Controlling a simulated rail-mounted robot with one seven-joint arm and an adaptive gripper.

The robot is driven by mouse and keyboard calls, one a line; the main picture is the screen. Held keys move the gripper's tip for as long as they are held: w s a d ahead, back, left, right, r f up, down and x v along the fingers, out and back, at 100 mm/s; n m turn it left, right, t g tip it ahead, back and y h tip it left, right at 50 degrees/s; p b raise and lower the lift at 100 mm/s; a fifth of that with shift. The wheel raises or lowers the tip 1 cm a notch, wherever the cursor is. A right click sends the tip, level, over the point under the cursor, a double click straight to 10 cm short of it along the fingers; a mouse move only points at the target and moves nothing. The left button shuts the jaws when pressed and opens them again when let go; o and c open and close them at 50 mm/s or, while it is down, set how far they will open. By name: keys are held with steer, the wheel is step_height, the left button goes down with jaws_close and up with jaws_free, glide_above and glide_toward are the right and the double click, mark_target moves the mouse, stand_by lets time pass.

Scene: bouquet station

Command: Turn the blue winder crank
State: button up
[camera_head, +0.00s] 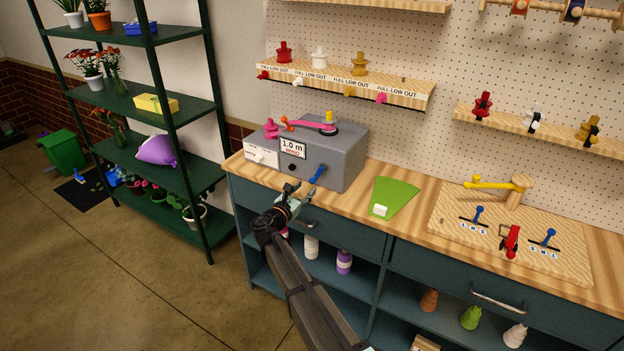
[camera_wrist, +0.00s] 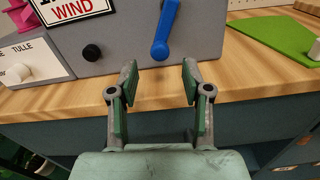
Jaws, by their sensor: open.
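The blue winder crank (camera_head: 318,172) is a short blue lever on the front face of the grey winder box (camera_head: 345,150), which stands at the left end of the wooden counter. In the wrist view the crank (camera_wrist: 166,32) runs from the upper right down to a rounded knob at its lower end. My gripper (camera_wrist: 160,75) is open and empty, in front of the box at about the counter edge. The crank's knob lies ahead of the gap between the fingers, apart from them. In the head view my gripper (camera_head: 295,190) is left of and below the crank.
A "1.0 m WIND" sign (camera_head: 293,149) and a black knob (camera_wrist: 92,53) are on the box front, left of the crank. A green wedge (camera_head: 396,197) with a white block lies to the right. A wooden lever board (camera_head: 450,225) lies farther right. Bare counter lies between box and wedge.

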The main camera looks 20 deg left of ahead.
mark_target(311, 183)
steer(key=shift+w+d+p, duration=0.25)
steer(key=shift+w+p, duration=0.1)
steer(key=shift+w, duration=1.05)
steer(key=shift+w+d+p, duration=0.2)
steer(key=shift+w+p, duration=0.1)
steer(key=shift+w, duration=1.05)
jaws_close()
